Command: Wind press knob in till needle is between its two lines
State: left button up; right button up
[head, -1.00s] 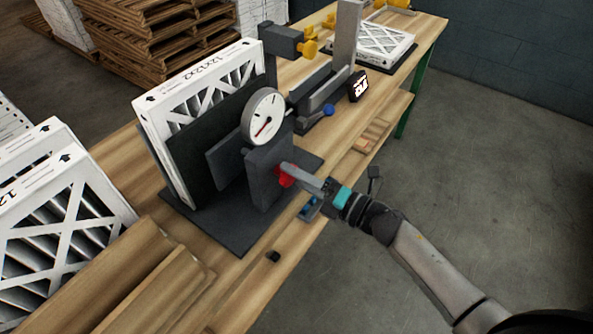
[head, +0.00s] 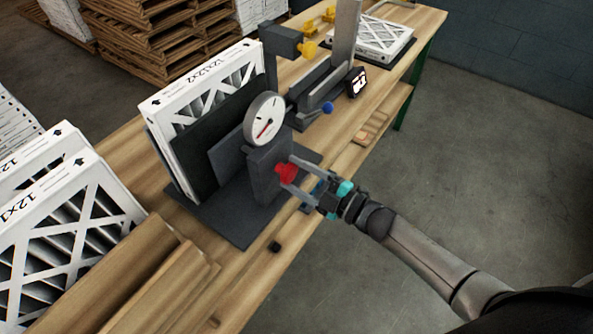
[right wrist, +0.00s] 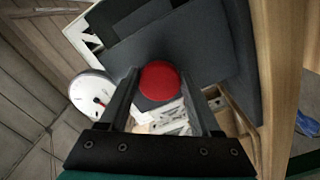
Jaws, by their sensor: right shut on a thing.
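The red press knob (head: 287,173) sticks out of the dark press block (head: 264,172). In the right wrist view the knob (right wrist: 159,81) sits between my two fingertips. My right gripper (head: 289,174) is shut on the knob, one finger on each side. The white round gauge (head: 264,119) stands on top of the block. Its red needle points to the lower left in the head view; the two lines are too small to tell. The gauge (right wrist: 92,93) also shows at the left in the right wrist view. A white filter (head: 208,88) stands upright behind the dark press plates (head: 232,150). My left gripper is out of view.
More white filters (head: 62,215) stand at the left beside wooden boards (head: 135,285). Along the bench stand a dark fixture with a blue knob (head: 327,107), a small display (head: 357,82) and another filter (head: 372,38). The floor right of the bench is clear.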

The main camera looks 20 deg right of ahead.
jog(key=m+p, duration=0.1)
jog(key=m, duration=0.3)
jog(key=shift+f+m+p, duration=0.1)
jog(key=shift+m+p, duration=0.2)
jog(key=shift+m, duration=1.6)
jog(key=shift+a, duration=0.1)
jog(key=o, duration=1.3)
jog(key=shift+s, duration=0.1)
jog(key=shift+o, duration=0.2)
jog(key=v, duration=1.5)
jog(key=shift+b, duration=0.4)
jog(key=shift+f, duration=0.1)
